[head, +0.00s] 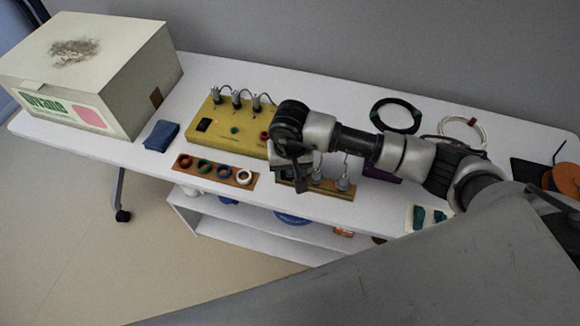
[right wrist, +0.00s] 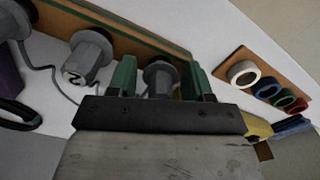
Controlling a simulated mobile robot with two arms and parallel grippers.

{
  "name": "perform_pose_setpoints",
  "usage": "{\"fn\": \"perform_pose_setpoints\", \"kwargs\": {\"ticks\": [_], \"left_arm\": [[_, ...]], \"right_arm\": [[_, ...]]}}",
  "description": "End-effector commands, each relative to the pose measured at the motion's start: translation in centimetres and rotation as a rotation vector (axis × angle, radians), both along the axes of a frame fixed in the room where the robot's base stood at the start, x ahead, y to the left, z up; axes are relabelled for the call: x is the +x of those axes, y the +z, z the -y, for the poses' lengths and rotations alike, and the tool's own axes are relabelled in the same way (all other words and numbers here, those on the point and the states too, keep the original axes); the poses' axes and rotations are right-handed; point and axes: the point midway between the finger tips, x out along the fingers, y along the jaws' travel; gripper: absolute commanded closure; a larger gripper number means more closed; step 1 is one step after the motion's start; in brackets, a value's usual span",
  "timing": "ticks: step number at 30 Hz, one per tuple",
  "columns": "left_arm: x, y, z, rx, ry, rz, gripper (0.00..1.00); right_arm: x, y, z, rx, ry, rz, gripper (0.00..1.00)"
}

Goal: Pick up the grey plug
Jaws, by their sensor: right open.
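Several grey plugs stand in a row on a wooden rack (head: 335,193) near the table's front edge. In the head view, one grey plug (head: 343,183) is at the rack's right and another (head: 317,178) is left of it. My right gripper (head: 297,184) is over the rack's left end. In the right wrist view, its green fingertips (right wrist: 159,80) are open on either side of a grey plug (right wrist: 160,72); I cannot tell whether they touch it. A plug marked 2 (right wrist: 90,58) is beside them, with another (right wrist: 14,20) farther left. My left gripper is out of view.
A yellow box (head: 225,130) with several corded plugs stands behind. A wooden strip with coloured rings (head: 214,171), a blue cloth (head: 161,136) and a large carton (head: 95,70) are to the left. Black (head: 395,103) and white cable coils (head: 462,121) lie at the back right.

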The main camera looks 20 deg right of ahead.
Motion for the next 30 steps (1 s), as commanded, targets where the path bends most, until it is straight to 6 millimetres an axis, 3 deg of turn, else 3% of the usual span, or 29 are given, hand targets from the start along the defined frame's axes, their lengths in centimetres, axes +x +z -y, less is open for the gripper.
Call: {"fn": "perform_pose_setpoints", "kwargs": {"ticks": [3,11,22,29,30], "left_arm": [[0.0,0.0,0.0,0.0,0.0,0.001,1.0],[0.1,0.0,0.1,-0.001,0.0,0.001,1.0],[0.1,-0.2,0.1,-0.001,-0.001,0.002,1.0],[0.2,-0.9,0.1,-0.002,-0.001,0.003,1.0],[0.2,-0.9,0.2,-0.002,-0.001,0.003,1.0]], "right_arm": [[0.0,0.0,0.0,0.0,0.0,0.0,0.53],[0.0,0.1,0.0,0.0,0.0,0.0,0.91],[0.1,0.8,0.0,0.0,-0.001,0.004,0.91],[0.1,4.4,0.0,0.001,0.003,0.007,0.91],[-1.0,4.7,0.3,-0.001,0.003,0.004,0.91]]}}
